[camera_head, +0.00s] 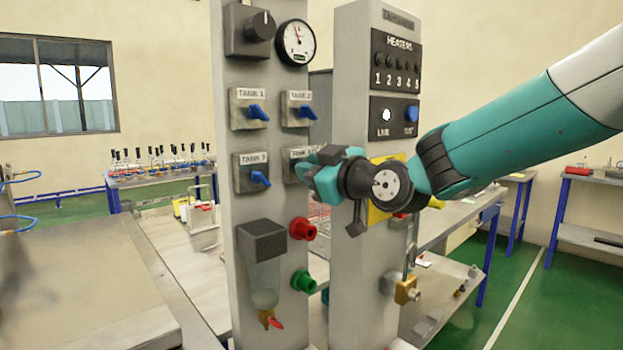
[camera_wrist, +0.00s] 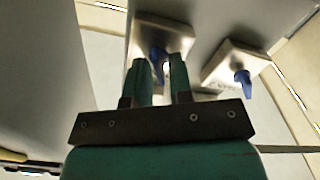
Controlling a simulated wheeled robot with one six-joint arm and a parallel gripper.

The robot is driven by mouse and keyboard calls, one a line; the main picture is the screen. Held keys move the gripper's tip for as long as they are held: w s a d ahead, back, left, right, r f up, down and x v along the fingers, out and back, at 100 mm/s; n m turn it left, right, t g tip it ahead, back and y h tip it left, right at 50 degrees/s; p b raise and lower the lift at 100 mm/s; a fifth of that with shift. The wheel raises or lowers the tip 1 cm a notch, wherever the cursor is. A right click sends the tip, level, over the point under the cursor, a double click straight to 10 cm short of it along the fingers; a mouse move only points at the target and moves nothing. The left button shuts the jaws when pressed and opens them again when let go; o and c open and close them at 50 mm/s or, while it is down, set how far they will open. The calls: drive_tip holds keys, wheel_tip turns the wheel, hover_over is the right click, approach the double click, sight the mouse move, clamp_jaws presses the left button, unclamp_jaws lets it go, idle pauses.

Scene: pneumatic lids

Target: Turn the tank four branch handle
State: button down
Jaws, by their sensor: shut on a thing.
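The tank four branch valve is a grey plate (camera_head: 289,170) on the left column, lower right of a group of labelled valves; its label is partly covered. My gripper (camera_head: 309,172) is in front of it and hides its handle in the head view. In the wrist view, the blue handle (camera_wrist: 158,56) stands between the two teal fingers of my gripper (camera_wrist: 159,70), in front of its pale plate (camera_wrist: 170,32). My gripper is shut on this handle. The handle's exact angle is hard to tell.
The tank one (camera_head: 257,112), tank two (camera_head: 306,112) and tank three (camera_head: 260,178) handles are close by. One neighbouring blue handle (camera_wrist: 243,82) shows right of my fingers. A red fitting (camera_head: 303,229) and a green fitting (camera_head: 303,281) stick out below. The heater column (camera_head: 352,60) stands to the right.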

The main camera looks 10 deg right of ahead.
drive_tip(key=shift+w+d+f+m+b, duration=0.15)
drive_tip(key=shift+m+b, duration=0.9)
drive_tip(key=shift+m, duration=2.45)
drive_tip(key=shift+w+d+r+m+b, duration=0.15)
drive_tip(key=shift+m+b, duration=0.85)
drive_tip(key=shift+m, duration=2.5)
drive_tip(key=shift+s+f, duration=0.1)
drive_tip(key=c, duration=1.3)
unclamp_jaws()
drive_tip(key=shift+d, duration=0.1)
